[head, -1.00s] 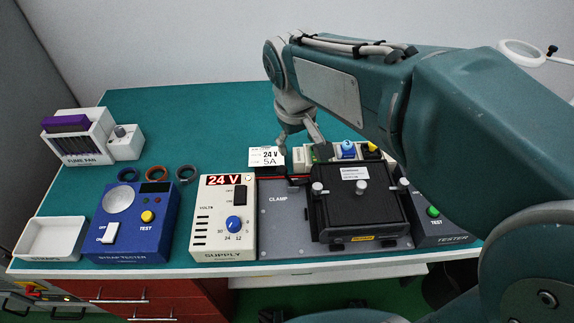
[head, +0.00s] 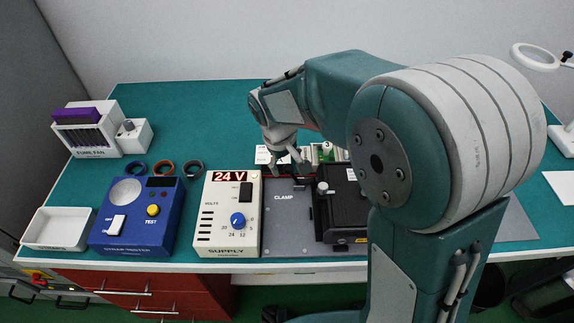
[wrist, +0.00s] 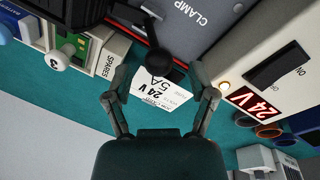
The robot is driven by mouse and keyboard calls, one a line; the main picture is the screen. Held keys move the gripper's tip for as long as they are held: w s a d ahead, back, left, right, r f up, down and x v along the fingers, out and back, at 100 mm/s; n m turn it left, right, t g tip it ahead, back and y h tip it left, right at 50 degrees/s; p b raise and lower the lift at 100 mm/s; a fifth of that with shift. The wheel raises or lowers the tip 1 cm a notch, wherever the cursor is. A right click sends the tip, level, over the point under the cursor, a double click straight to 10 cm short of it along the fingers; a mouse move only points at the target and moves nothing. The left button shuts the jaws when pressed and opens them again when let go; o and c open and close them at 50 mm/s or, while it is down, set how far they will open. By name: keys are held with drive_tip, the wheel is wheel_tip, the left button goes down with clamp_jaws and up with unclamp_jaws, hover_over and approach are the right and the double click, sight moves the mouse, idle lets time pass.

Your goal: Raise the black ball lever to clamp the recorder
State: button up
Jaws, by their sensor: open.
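The black ball lever shows in the wrist view as a dark ball (wrist: 158,62) on a thin stem, between my fingertips and apart from both. In the head view I cannot make it out behind my gripper (head: 287,168). My gripper (wrist: 160,72) is open and empty, above the back edge of the grey clamp plate (head: 285,228). The black recorder (head: 345,205) sits on the plate's right part, partly hidden by my arm. Its dark edge shows at the top left of the wrist view (wrist: 75,12).
A white 24 V 5A card (wrist: 160,95) lies beyond the ball. The supply box (head: 227,215) stands left of the plate, with the blue strap tester (head: 135,215) farther left. A spares tray (wrist: 108,52) is behind the recorder. Green bench (head: 200,110) is clear at the back.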

sight(301, 183)
drive_tip(key=shift+d+f, duration=0.15)
drive_tip(key=shift+f, duration=0.55)
clamp_jaws()
drive_tip(key=shift+d+r+y, duration=0.2)
drive_tip(key=shift+d+y, duration=0.55)
drive_tip(key=shift+y, duration=0.25)
drive_tip(key=shift+s+d+y, duration=0.1)
drive_tip(key=shift+d+y, duration=0.85)
drive_tip(key=shift+y, duration=0.55)
